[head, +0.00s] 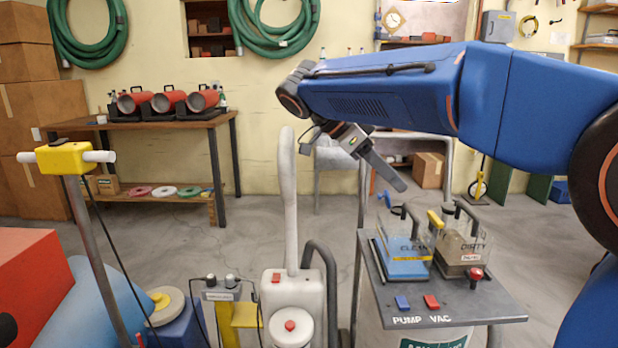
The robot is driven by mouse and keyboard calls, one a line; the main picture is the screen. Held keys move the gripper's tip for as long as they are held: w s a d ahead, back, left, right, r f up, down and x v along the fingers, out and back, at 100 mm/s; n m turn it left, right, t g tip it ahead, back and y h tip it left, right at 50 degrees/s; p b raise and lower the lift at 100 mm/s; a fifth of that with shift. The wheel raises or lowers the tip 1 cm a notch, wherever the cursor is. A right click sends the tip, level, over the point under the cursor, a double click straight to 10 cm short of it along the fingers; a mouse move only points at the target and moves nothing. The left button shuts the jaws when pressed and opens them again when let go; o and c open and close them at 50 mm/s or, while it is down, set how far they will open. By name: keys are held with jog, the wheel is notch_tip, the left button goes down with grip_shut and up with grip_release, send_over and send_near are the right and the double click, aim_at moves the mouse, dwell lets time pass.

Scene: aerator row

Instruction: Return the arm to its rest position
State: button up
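My blue arm (400,92) reaches in from the right edge, stretched leftward across the upper middle of the head view. My gripper (380,169) hangs below the arm's far end and slants down to the right. One long dark finger shows clearly; I cannot make out a second finger or a gap. Nothing held can be seen. In the picture, the gripper ends above and left of the two clear tanks, apart from them.
A grey cart (452,308) carries a blue CLEAN tank (403,262) and a brown DIRTY tank (462,250). A white upright wand (289,205) stands left of it. A yellow-headed post (62,158) is at left. A wooden bench (160,123) holds red cylinders.

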jog(key=s+d+f+n+t+y, duration=0.1)
jog(key=s+d+f+n+y, duration=0.4)
jog(key=s+d+f+n, duration=0.65)
jog(key=s+f+n+t+y, duration=0.3)
jog(key=s+f+n, duration=0.3)
jog(key=s+f, duration=0.7)
jog(key=shift+f+t+y, duration=0.4)
jog(key=shift+f+y, duration=0.05)
jog(key=shift+y, duration=0.15)
